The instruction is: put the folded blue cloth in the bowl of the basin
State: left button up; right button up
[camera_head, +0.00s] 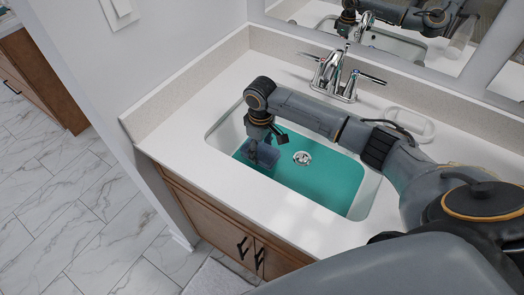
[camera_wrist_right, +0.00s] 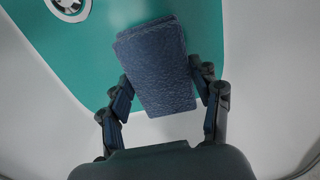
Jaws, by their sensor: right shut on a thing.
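The folded blue cloth (camera_head: 267,155) is at the left part of the basin's bowl (camera_head: 367,196), and it shows large in the right wrist view (camera_wrist_right: 157,62). The bowl has white walls and a teal bottom with a round drain (camera_head: 302,158). My right gripper (camera_head: 262,146) reaches down into the bowl from above. Its two fingers (camera_wrist_right: 164,98) are shut on the cloth's near part, one on each side. I cannot tell whether the cloth touches the bottom. My left gripper is not in view.
A chrome faucet (camera_head: 336,75) stands behind the bowl. A clear-looking, oval-edged dish (camera_head: 408,122) sits on the white counter (camera_head: 180,133) to its right. A mirror (camera_head: 400,35) hangs above the backsplash. The counter left of the bowl is bare.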

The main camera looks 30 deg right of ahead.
aim_at(261, 150)
jog(key=shift+f, duration=1.05)
jog(key=shift+f, duration=0.15)
jog(key=o, duration=1.1)
jog(key=shift+o, duration=0.2)
notch_tip(261, 150, up, 12)
jog(key=shift+r, duration=0.2)
